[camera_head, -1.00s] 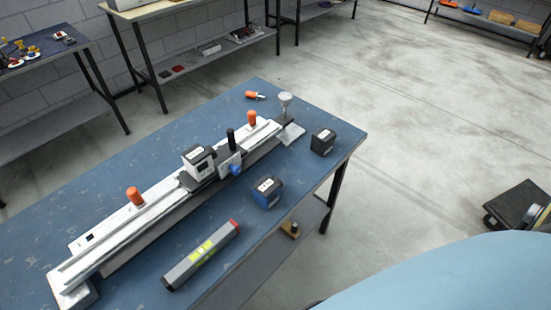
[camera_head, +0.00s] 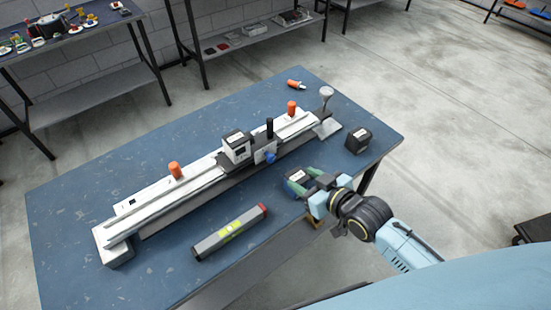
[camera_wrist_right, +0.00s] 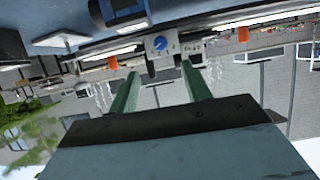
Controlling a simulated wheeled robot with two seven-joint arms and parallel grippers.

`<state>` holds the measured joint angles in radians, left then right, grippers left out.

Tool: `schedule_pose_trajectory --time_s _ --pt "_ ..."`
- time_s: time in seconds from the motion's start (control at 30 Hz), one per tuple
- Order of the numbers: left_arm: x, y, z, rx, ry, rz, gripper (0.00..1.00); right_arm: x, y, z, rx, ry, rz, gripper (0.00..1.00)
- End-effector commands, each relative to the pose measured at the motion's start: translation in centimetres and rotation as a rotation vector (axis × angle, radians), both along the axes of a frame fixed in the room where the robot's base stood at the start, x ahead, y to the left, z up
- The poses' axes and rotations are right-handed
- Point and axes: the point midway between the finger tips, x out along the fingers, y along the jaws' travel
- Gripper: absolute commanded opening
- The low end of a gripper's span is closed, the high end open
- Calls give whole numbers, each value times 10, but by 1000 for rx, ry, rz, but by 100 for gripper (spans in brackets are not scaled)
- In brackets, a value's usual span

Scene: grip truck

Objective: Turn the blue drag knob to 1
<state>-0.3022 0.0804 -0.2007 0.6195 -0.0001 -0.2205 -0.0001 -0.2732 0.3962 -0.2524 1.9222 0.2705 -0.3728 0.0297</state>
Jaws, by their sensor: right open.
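The blue drag knob (camera_head: 270,157) sits on the front of a small grey plate on the carriage of a white rail device (camera_head: 160,198). In the right wrist view the knob (camera_wrist_right: 160,44) shows on its plate, between and beyond my fingertips; the plate's markings are too small to read. My right gripper (camera_head: 303,183) is open, in front and to the right of the knob, and apart from it. Its two green fingers (camera_wrist_right: 160,69) show with nothing between them. My left gripper is in neither view.
A dark and blue box (camera_head: 296,176) is close by my right fingers and partly covered by them. A black box (camera_head: 358,140) stands near the table's right edge. A grey bar (camera_head: 229,232) lies in front of the rail. Orange knobs (camera_head: 175,170) stand on the rail.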

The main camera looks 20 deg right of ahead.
Motion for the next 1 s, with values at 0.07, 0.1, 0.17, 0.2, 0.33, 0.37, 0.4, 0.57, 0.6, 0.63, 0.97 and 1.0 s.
schedule_pose_trajectory --time_s 0.07,0.1,0.17,0.2,0.33,0.37,0.4,0.57,0.6,0.63,0.97,1.0 --pt "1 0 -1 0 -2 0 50 5 2 2 4 -9 3 48" --pt "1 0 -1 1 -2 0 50 9 4 0 4 -10 3 48" --pt "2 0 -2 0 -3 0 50 17 7 -4 4 -9 3 48" --pt "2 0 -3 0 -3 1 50 23 9 -6 3 -11 4 48" --pt "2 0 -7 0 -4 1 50 46 17 -17 3 -9 2 48" --pt "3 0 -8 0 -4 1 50 52 19 -19 3 -9 2 48" --pt "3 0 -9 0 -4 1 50 59 22 -23 3 -9 1 48" --pt "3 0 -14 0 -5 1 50 85 32 -35 4 -8 2 48" --pt "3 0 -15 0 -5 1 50 91 33 -37 4 -8 2 48" --pt "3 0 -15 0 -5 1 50 95 35 -39 3 -8 2 48" --pt "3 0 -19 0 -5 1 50 115 42 -48 1 -7 3 48" --pt "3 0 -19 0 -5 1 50 115 42 -48 1 -7 3 48"
